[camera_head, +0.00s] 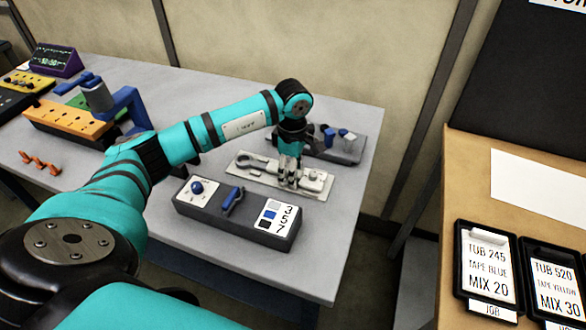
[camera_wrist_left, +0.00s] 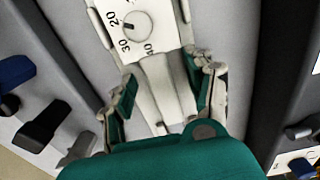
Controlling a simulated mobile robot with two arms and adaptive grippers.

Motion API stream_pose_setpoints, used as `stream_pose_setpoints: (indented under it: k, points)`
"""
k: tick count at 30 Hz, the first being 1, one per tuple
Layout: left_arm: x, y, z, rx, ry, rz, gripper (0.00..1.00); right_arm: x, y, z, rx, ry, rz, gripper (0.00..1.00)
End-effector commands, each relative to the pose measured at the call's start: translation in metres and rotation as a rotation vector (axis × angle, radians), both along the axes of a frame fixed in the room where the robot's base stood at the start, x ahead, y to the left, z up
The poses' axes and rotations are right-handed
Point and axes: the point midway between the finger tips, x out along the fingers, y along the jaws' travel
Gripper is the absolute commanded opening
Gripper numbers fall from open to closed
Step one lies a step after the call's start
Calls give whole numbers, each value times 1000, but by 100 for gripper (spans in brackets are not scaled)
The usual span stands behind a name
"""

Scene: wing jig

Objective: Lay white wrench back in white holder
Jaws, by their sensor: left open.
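The white wrench (camera_head: 272,167) lies along the white holder (camera_head: 262,178), a flat pale plate on the grey table. It looks flat on the plate, but how exactly it seats is hidden by my gripper. My left gripper (camera_head: 289,177) points down over the middle of the holder. In the left wrist view, its fingers (camera_wrist_left: 163,82) stand apart on either side of the pale wrench handle (camera_wrist_left: 160,95). A round dial (camera_wrist_left: 137,25) marked 20, 30 and 40 shows just beyond the fingertips. My right gripper is in neither view.
A dark box (camera_head: 238,208) with a blue knob, a lever and numbered labels stands in front of the holder. A dark grey tray (camera_head: 345,150) with blue parts lies behind it. An orange block (camera_head: 62,122) is at left. The table's right front is clear.

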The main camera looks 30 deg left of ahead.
Motion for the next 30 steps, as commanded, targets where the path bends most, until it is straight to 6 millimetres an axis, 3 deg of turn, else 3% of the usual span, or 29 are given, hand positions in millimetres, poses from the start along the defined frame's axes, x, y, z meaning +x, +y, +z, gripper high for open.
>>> stream_pose_setpoints:
  k: [5, 19, 24, 30]
  points:
    - [1, 0, 15, 0, -4, 1, 54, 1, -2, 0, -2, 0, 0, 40]
    - [1, 0, 107, -1, -5, 0, 54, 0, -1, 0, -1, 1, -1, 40]
    - [1, 0, 119, 0, -4, 0, 54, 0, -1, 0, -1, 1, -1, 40]
    - [0, 0, 121, -1, -2, 0, 54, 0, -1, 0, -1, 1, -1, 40]
